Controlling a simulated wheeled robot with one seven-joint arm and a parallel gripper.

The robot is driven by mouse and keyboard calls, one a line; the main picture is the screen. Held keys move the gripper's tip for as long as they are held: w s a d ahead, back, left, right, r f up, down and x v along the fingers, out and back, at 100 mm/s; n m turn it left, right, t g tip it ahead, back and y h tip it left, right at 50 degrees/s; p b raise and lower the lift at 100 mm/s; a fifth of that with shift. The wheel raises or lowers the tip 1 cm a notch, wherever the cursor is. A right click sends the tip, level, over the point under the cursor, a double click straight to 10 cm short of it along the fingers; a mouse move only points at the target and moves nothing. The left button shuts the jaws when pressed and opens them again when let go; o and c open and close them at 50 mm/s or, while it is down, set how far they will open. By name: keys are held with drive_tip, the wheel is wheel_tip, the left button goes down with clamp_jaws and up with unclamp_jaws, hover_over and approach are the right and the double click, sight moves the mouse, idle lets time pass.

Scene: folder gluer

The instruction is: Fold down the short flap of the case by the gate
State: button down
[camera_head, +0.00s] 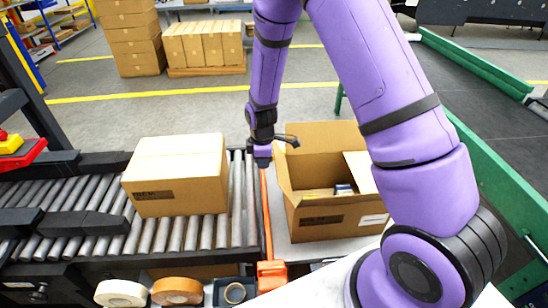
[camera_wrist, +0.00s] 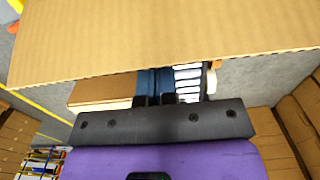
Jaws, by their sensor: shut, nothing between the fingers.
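The open cardboard case (camera_head: 318,222) stands on a grey surface just right of the orange gate (camera_head: 267,225). Its far long flap (camera_head: 325,136) stands up, and a flap on the right (camera_head: 360,172) leans inward, partly behind my arm. The short flap on the gate side (camera_head: 281,172) is narrow in view and looks roughly upright. Small items (camera_head: 342,189) show inside. My gripper (camera_head: 262,158) is shut and empty, pointing down above the gate beside the case's left side. In the wrist view, a large cardboard panel (camera_wrist: 160,40) lies close ahead of the fingers (camera_wrist: 155,88); I cannot tell which panel.
A closed carton (camera_head: 180,175) sits on the roller conveyor (camera_head: 160,232) left of the gate. Tape rolls (camera_head: 176,291) lie at the front edge. A green-sided belt (camera_head: 500,120) runs along the right. Stacked cartons (camera_head: 205,44) stand on the floor behind.

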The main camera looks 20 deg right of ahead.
drive_tip(key=shift+d, duration=0.1)
idle(0.4)
hover_over(286, 174)
idle(0.6)
drive_tip(key=shift+d, duration=0.1)
drive_tip(key=d, duration=0.2)
drive_tip(key=shift+s+d+f, duration=0.1)
drive_tip(key=shift+s+d, duration=0.3)
drive_tip(key=shift+d, duration=0.1)
